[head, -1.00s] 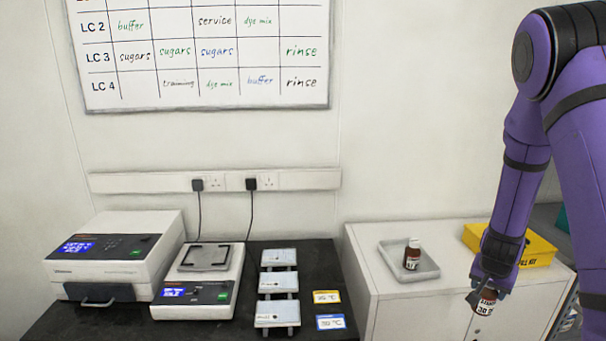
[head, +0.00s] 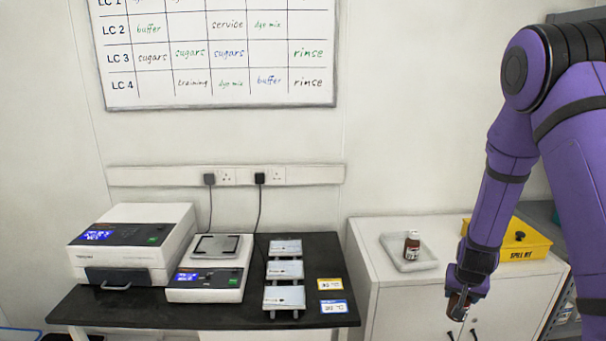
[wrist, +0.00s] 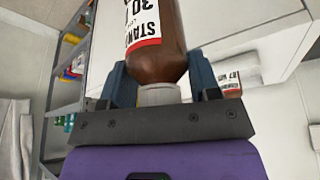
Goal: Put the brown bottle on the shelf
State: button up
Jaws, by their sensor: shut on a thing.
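My gripper (head: 460,300) is shut on a brown bottle (head: 457,311) in front of the white cabinet. In the wrist view the brown bottle (wrist: 158,64) has a white and red label and a white cap. The cap end lies between the fingers of my gripper (wrist: 161,88), and the bottle's far end is out of frame. A second brown bottle (head: 412,245) with a label stands upright in a tray on the cabinet. The shelf (head: 562,300) stands right of the cabinet, mostly hidden; shelving also shows at the left of the wrist view (wrist: 80,38).
The white cabinet (head: 370,252) carries the pale tray (head: 395,263) and a yellow spill kit box (head: 535,245). The dark bench (head: 200,322) at left holds a boxy instrument (head: 130,240), a balance (head: 210,275) and several small racks. Colourful items sit on the wrist view's shelving.

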jog(key=w+a+f+n+y, duration=0.1)
jog(key=a+f+n, duration=0.1)
jog(key=a, duration=0.4)
jog(key=w+a+f+n+y, duration=0.1)
jog(key=a+n, duration=0.2)
jog(key=a, duration=0.2)
jog(key=shift+w+a+f+t, duration=0.15)
jog(key=shift+a+f+t, duration=0.2)
jog(key=shift+t, duration=0.05)
